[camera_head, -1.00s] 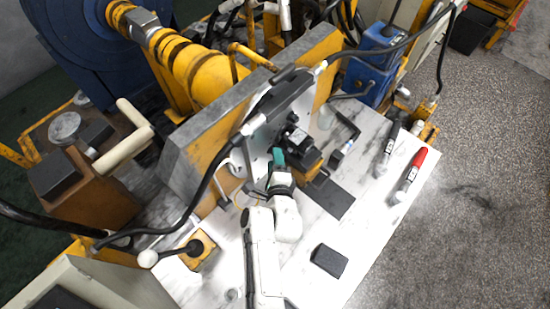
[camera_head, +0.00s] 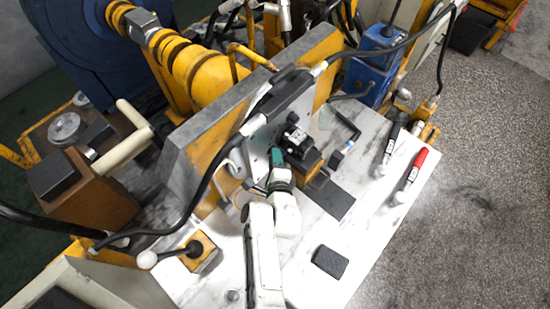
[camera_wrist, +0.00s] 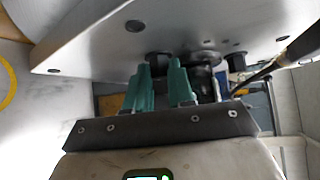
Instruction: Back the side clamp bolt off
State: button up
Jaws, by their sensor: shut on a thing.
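My gripper (camera_head: 276,157) is low at the face of the upright grey plate (camera_head: 258,140), just left of the black-topped block. In the wrist view its two teal fingers (camera_wrist: 160,78) are closed around a dark bolt head (camera_wrist: 157,59) under the edge of the grey plate (camera_wrist: 180,30). I take this to be the side clamp bolt; the fingers hide most of it. In the head view the bolt is hidden behind my gripper.
A black-topped yellow block (camera_head: 300,150) stands close to the right of my gripper. A black cable (camera_head: 205,190) hangs across the plate.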

grip_shut()
jog(key=shift+f, duration=0.15)
notch_tip(320, 180, down, 2)
jog(key=n+t+y+b, duration=0.1)
jog(key=n+t+b, duration=0.6)
jog(key=b, duration=0.6)
jog(key=shift+d+n, duration=0.1)
jog(key=shift+n, duration=0.6)
jog(key=shift+b, duration=0.35)
jog(key=shift+y, duration=0.4)
